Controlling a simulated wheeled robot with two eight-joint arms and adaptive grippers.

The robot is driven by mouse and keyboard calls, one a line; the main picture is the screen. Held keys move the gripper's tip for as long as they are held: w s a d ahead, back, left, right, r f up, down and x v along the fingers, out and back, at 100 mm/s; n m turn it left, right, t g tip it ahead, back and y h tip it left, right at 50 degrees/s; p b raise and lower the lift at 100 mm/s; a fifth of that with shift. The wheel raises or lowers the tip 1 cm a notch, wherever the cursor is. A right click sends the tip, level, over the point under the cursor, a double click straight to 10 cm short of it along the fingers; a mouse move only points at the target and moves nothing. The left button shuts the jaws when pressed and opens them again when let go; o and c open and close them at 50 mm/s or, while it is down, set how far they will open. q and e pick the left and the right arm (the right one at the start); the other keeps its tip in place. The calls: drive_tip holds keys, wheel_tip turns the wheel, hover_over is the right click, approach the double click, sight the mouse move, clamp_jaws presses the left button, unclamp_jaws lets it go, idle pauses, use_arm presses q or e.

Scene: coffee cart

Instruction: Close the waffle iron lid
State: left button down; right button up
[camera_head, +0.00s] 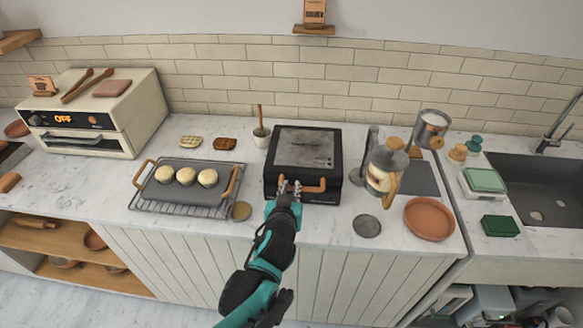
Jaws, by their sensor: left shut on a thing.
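The waffle iron (305,150) is a black box with a grey top plate, on the counter near the middle of the head view. Its lid looks lowered onto the base, lying flat. A copper-coloured handle (315,187) runs along its front edge. My left gripper (288,188) reaches up from below and is shut on the left part of this handle, hiding some of it. My right gripper is not in view.
Left of the waffle iron, a tray (150,192) with several round pieces sits on a wire rack. A mortar with pestle (261,137) stands close to its left. A French press (385,168), dark disc (367,226) and terracotta plate (429,219) are to the right.

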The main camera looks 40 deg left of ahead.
use_arm(q)
wheel_tip(320, 180, up, 10)
drive_tip(key=shift+f+t, duration=0.15)
drive_tip(key=shift+t, duration=0.15)
drive_tip(key=s+d+f+m+g+h, duration=0.2)
drive_tip(key=s+d+f+m+h, duration=0.1)
drive_tip(key=d+f, duration=0.3)
drive_tip(key=s+d+f+m+g+h, duration=0.2)
drive_tip(key=d+f, duration=0.4)
drive_tip(key=d, duration=0.4)
drive_tip(key=shift+s+d+m+g+h, duration=0.4)
drive_tip(key=shift+s+g+h, duration=0.4)
drive_tip(key=shift+s+h, duration=0.1)
